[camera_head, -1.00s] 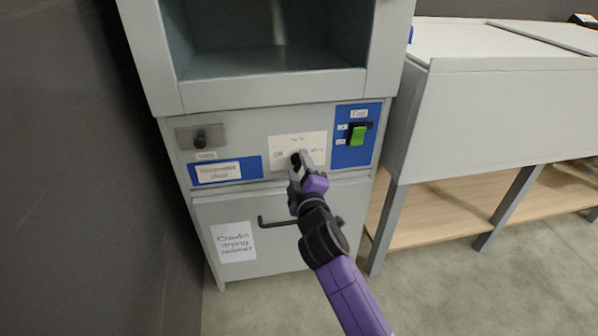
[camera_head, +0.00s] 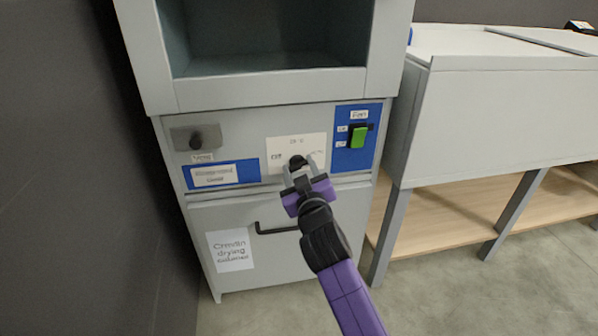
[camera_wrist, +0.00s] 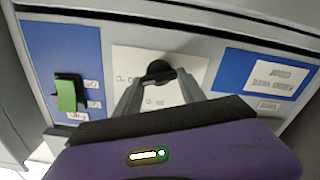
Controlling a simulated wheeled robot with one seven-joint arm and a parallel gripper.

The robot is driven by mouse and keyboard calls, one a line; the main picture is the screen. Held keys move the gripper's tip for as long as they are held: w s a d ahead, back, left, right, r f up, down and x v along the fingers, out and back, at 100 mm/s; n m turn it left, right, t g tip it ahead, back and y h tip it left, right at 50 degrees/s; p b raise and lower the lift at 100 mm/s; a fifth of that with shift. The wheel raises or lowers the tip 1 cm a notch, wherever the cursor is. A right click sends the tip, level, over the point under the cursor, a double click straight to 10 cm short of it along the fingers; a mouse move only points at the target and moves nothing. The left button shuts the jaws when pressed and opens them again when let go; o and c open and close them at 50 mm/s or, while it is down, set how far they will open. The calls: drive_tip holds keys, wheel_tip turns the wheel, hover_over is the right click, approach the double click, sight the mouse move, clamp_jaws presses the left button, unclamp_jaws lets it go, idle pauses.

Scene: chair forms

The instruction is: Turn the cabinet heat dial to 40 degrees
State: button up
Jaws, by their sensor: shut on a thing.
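The heat dial is a small black knob (camera_head: 297,161) on a white card with printed marks, on the grey cabinet's front panel (camera_head: 322,108). It also shows in the wrist view (camera_wrist: 159,70), between my fingertips. My gripper (camera_head: 299,165) reaches the panel from below, one finger on each side of the knob, and is shut on it. In the wrist view, my gripper (camera_wrist: 159,77) covers the lower part of the card. The printed degree marks are too small and blurred to read, so I cannot tell the dial's setting.
A green switch (camera_head: 358,137) on a blue plate is right of the dial. Another black knob (camera_head: 197,138) on a grey plate is at left. A dark handle (camera_head: 276,228) is below, close to my wrist. A grey bench (camera_head: 490,120) stands at right, a dark wall at left.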

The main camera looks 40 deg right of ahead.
drive_tip(key=shift+f, duration=0.1)
idle(0.3)
drive_tip(key=o, duration=1.4)
drive_tip(key=shift+c, duration=0.2)
drive_tip(key=p+v, duration=0.1)
drive_tip(key=v, duration=0.7)
drive_tip(key=shift+w, duration=0.1)
